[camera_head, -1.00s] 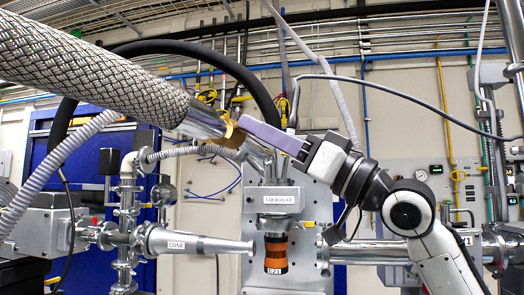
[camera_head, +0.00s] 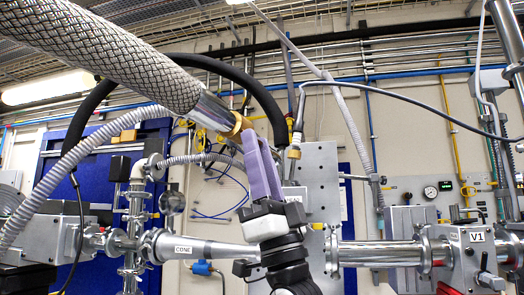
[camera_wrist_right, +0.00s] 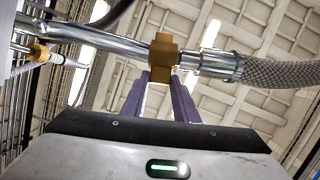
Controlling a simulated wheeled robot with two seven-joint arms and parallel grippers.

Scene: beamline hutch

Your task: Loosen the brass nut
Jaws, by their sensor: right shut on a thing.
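The brass nut (camera_head: 238,126) sits at the lower end of the braided metal hose (camera_head: 115,55), next to its shiny metal collar. In the right wrist view the nut (camera_wrist_right: 164,52) shows above my fingers, between a smooth metal tube (camera_wrist_right: 110,42) and the hose collar. My right gripper (camera_head: 252,136) reaches up from below with its purple fingers. In the right wrist view its fingertips (camera_wrist_right: 162,76) lie on either side of the nut's lower part, shut on it. The fingers hide part of the nut in the head view. My left gripper is out of view.
A black hose (camera_head: 250,75) arches behind the nut. A horizontal cone pipe (camera_head: 195,250) labelled CONE runs to the left of my right wrist. A grey perforated plate (camera_head: 322,190) stands behind on the right, and a thin grey cable (camera_head: 420,103) crosses the upper right.

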